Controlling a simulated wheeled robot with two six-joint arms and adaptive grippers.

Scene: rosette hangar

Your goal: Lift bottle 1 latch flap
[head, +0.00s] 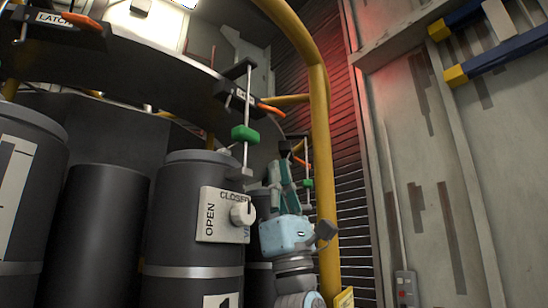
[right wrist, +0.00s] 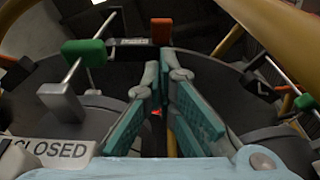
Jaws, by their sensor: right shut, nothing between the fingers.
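Bottle 1 (head: 195,240) is a dark grey cylinder with a "1" label low on its front. Its orange latch flap (head: 270,110) sticks out from a black LATCH block on the curved rack band above. The flap also shows in the right wrist view (right wrist: 160,31), beyond my fingertips. My right gripper (head: 281,170), with teal fingers, is shut and empty, pointing up, below and apart from the flap in the head view. In the right wrist view the fingers (right wrist: 167,80) lie close together. My left gripper is not in view.
A valve plate (head: 210,222) reading OPEN and CLOSED sits left of my right gripper. A rod with a green block (head: 245,133) stands above it. A yellow post (head: 321,150) rises close on the right. Other bottles (head: 95,220) stand left.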

